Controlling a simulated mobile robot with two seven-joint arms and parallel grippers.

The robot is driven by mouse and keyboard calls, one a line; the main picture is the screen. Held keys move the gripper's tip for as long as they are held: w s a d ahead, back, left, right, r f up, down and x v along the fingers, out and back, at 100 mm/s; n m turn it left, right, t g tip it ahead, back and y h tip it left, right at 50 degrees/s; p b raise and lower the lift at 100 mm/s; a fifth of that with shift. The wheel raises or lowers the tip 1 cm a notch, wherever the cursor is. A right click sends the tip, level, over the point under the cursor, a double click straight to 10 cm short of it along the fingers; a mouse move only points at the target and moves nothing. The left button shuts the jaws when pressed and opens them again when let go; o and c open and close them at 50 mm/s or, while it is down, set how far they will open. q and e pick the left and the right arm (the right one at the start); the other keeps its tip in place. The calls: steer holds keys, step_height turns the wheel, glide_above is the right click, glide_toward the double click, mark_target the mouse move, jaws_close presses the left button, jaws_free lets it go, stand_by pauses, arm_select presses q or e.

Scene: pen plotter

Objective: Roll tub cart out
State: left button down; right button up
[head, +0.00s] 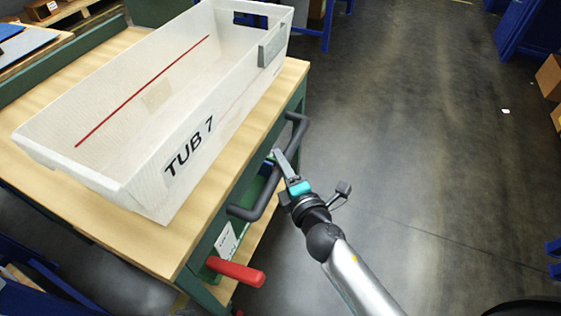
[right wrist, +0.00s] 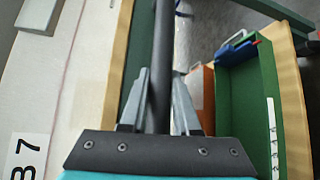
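The cart (head: 130,231) has a light wooden top on a green frame and a dark grey bar handle (head: 248,206) along its right side. A white tub (head: 150,193) marked "TUB 7" sits on its top. My right gripper (head: 276,160) is at the handle. In the right wrist view its two fingers lie on either side of the bar (right wrist: 162,60), close against it, and look shut on it. A red lever (head: 236,271) sticks out from the cart below the handle. My left gripper is not in view.
The grey floor (head: 420,160) right of the cart is largely clear. Blue racks (head: 528,25) and cardboard boxes (head: 550,78) stand at the far right. A green bin (right wrist: 240,100) shows beside the bar in the right wrist view. Another bench (head: 30,40) stands at the upper left.

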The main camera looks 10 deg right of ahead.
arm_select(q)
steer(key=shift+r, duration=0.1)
arm_select(e)
steer(key=o, duration=0.4)
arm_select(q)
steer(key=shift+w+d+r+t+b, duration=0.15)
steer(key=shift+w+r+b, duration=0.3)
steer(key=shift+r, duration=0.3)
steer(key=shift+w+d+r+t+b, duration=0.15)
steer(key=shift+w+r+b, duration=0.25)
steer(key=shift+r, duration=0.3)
arm_select(e)
steer(key=shift+s+d+r, duration=0.35)
steer(key=shift+s+d, duration=0.05)
steer(key=shift+s, duration=2.1)
steer(key=shift+s+d+r, duration=0.3)
steer(key=shift+s+d, duration=0.05)
steer(key=shift+s, duration=2.15)
steer(key=shift+s+d+r, duration=0.35)
steer(key=shift+s+d, duration=0.05)
steer(key=shift+s, duration=2.1)
